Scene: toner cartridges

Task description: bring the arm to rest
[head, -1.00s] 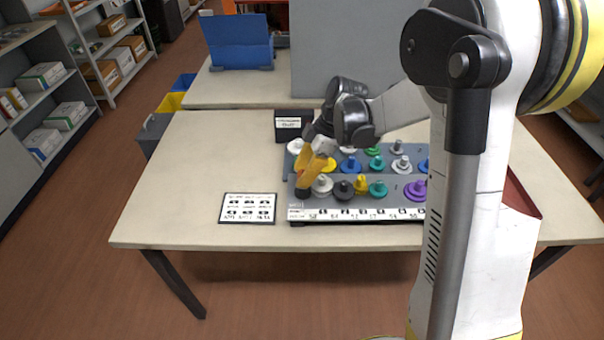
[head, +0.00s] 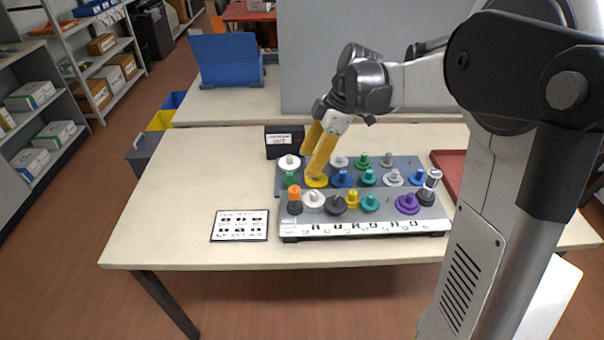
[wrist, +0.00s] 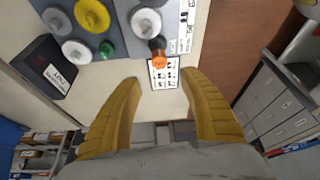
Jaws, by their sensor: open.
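My gripper (head: 312,165) has two yellow fingers and hangs above the back left of the grey board (head: 390,226) on the table. In the wrist view my gripper (wrist: 160,80) has its fingers spread wide, with nothing between them but the view of the table and printed card beyond. The board carries several coloured round pieces on two levels. A yellow piece (head: 317,181) shows just below the fingertips in the head view; I cannot tell the exact gap. An orange-topped dark piece (head: 294,201) stands at the board's front left corner. My arm reaches in from the right.
A printed card (head: 240,225) lies left of the board. A black labelled box (head: 284,141) stands behind it. A red tray (head: 449,170) lies at the right, partly hidden by my arm. A blue bin (head: 226,60) stands on the back table. The table's left side is clear.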

